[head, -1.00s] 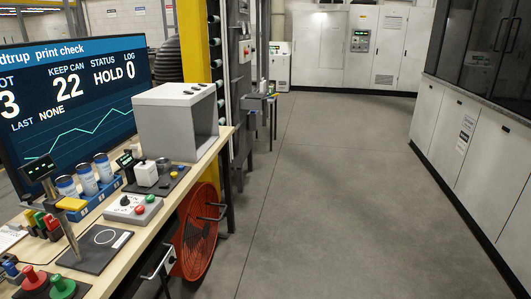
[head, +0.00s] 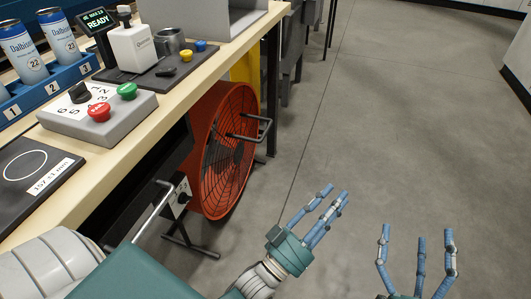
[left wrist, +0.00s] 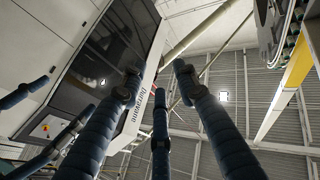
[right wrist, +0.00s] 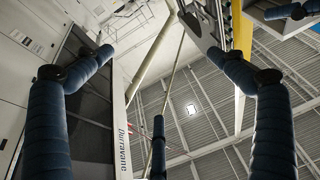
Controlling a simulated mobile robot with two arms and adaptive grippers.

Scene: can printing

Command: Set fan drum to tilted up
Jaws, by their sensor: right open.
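The red-orange fan drum (head: 222,152) with its wire grille stands on the floor under the workbench, its grille facing the aisle. A dark loop handle (head: 262,130) sticks out from its front, and dark feet (head: 190,244) show below. Its exact tilt is hard to tell. My left gripper (head: 333,194) is right of the drum, apart from it, with fingers spread and empty. It is also open in the left wrist view (left wrist: 157,80). My right gripper (head: 417,236) is farther right over the floor, open and empty, also in the right wrist view (right wrist: 160,75). Neither wrist view shows the drum.
The workbench (head: 110,178) edge runs above the drum and carries a button box (head: 75,125), a blue can rack (head: 50,88) and a printer stand. A metal bar handle (head: 153,210) juts out below the bench at left. The grey floor (head: 400,120) at right is clear.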

